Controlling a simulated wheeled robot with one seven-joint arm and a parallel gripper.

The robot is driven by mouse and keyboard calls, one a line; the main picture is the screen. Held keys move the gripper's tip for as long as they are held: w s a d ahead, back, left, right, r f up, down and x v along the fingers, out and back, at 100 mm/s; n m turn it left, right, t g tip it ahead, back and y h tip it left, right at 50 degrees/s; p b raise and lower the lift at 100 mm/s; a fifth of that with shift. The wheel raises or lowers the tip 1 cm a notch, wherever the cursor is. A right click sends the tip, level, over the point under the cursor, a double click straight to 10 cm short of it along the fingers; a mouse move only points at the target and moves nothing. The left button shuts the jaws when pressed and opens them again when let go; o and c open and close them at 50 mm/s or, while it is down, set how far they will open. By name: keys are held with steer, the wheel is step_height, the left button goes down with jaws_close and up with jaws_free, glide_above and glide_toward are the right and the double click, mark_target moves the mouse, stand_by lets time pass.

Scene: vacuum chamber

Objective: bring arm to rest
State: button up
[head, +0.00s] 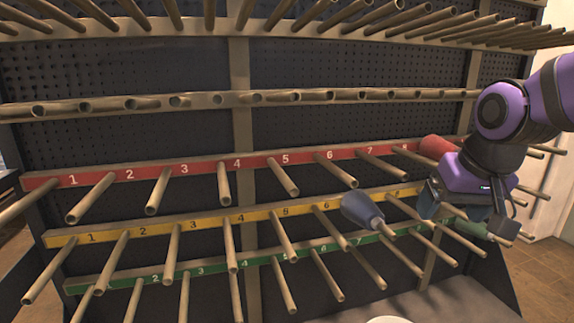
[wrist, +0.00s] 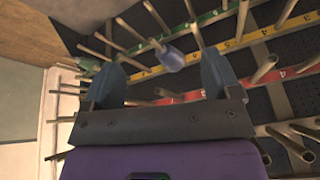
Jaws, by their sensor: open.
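My gripper (head: 464,214) is at the right of the head view, in front of the right end of the peg rack. In the wrist view its two fingers stand wide apart with nothing between them, so my gripper (wrist: 163,72) is open and empty. The rack (head: 240,130) has red, yellow and green numbered strips with pegs. A blue-grey tapered spool (head: 362,209) sits on a peg left of my gripper; this spool (wrist: 170,58) shows beyond the fingers in the wrist view.
A red cylinder (head: 436,147) is at the right end of the red row, beside my arm. A green object (head: 503,228) is partly hidden by my gripper. Long bare pegs jut out across the rack. Floor (head: 545,275) shows at the right.

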steer(key=s+d+r, duration=0.1)
steer(key=s+d, duration=0.1)
steer(key=s, duration=0.4)
steer(key=s+d+r, duration=0.1)
steer(key=s+r, duration=0.1)
steer(key=s, duration=0.4)
steer(key=shift+d+t+h, duration=0.3)
steer(key=shift+d+t, duration=0.05)
steer(key=shift+t, duration=0.05)
steer(key=shift+r, duration=0.1)
